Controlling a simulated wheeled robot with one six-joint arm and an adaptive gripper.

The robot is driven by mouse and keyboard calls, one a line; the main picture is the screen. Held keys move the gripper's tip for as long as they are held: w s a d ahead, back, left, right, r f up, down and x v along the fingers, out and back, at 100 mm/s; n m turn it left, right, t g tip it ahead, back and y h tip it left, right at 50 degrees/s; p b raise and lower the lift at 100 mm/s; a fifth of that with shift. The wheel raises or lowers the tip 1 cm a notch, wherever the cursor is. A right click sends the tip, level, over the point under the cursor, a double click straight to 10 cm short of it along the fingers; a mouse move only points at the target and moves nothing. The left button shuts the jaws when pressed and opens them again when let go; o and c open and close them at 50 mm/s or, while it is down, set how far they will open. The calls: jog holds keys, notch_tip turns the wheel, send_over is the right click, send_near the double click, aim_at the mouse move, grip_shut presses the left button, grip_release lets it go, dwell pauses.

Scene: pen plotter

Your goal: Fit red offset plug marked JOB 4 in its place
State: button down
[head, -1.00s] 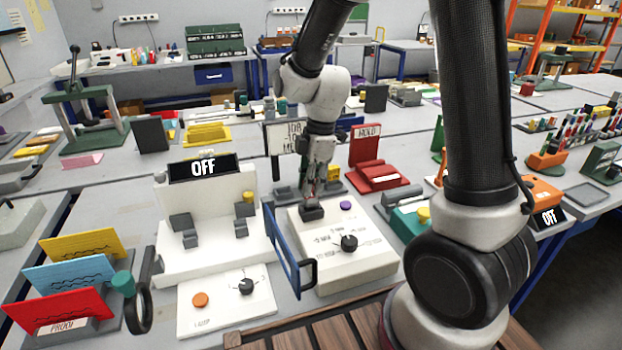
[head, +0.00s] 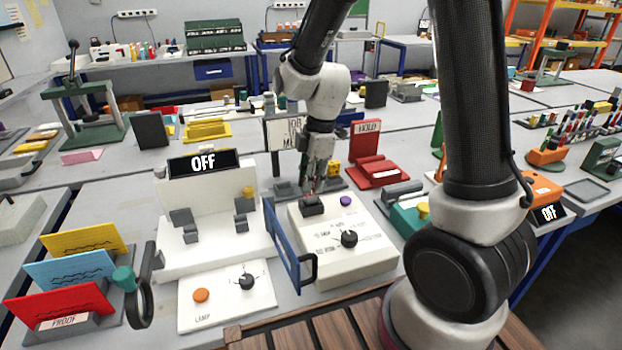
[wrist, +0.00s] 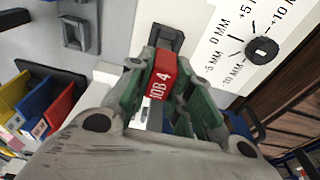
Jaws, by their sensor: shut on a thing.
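The red plug marked JOB 4 (wrist: 162,76) is between the green-sided fingers of my gripper (wrist: 168,90), its label facing the wrist camera. In the head view my gripper (head: 314,180) points down over the dark socket (head: 313,207) on the white control box (head: 345,264). The wrist view shows the dark socket (wrist: 167,36) just beyond the plug, with part of its opening in sight. I cannot tell whether the plug touches the socket. The fingers mostly hide the plug in the head view.
A black knob (head: 349,239) and a purple button (head: 346,201) are on the same box. A blue-framed panel (head: 283,245) stands at its left edge. A white stand with an OFF display (head: 203,162) is further left, and a red HOLD holder (head: 372,165) stands behind right.

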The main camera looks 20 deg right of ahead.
jog(key=shift+f, duration=1.35)
jog(key=c, duration=1.2)
grip_release()
jog(key=r, duration=0.4)
jog(key=d+r, duration=0.1)
jog(key=r, duration=0.6)
jog(key=shift+d+r, duration=0.4)
